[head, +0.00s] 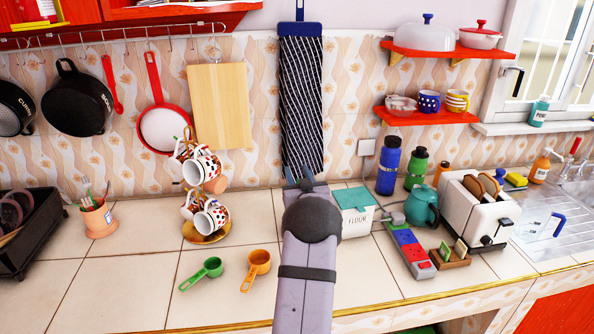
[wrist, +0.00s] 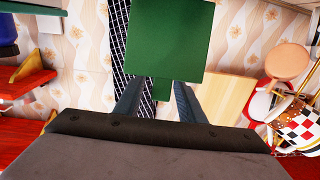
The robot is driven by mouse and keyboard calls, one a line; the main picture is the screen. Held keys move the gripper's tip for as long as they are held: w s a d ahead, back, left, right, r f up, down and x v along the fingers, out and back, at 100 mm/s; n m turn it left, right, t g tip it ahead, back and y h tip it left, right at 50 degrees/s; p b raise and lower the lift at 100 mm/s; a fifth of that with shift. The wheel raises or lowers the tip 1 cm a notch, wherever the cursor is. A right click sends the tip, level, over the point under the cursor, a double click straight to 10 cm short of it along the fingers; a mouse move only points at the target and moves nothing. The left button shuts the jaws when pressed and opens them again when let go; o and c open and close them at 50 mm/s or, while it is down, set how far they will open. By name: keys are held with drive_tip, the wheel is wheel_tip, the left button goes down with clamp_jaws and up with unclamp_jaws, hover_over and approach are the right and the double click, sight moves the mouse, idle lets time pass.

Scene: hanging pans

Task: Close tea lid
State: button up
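A dark green square lid (wrist: 170,38) with a small tab (wrist: 160,89) stands in front of my gripper in the wrist view. No label shows on it, so I take it for the tea lid. My gripper (wrist: 160,82) is open, with its two blue-grey fingers on either side of the tab and gaps between. I cannot tell how far the lid is in depth. In the head view my gripper (head: 299,178) is above the counter at the wall, left of the flour box. My arm hides the tea container and the lid there.
The white flour box (head: 355,223) with a teal lid stands right of my arm. The mug tree (head: 208,232) is to the left. A teapot (head: 423,207) and power strip (head: 409,249) are to the right. A striped apron (head: 302,105) hangs behind my gripper.

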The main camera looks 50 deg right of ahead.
drive_tip(key=shift+w+d, duration=0.15)
drive_tip(key=shift+w, duration=0.05)
clamp_jaws()
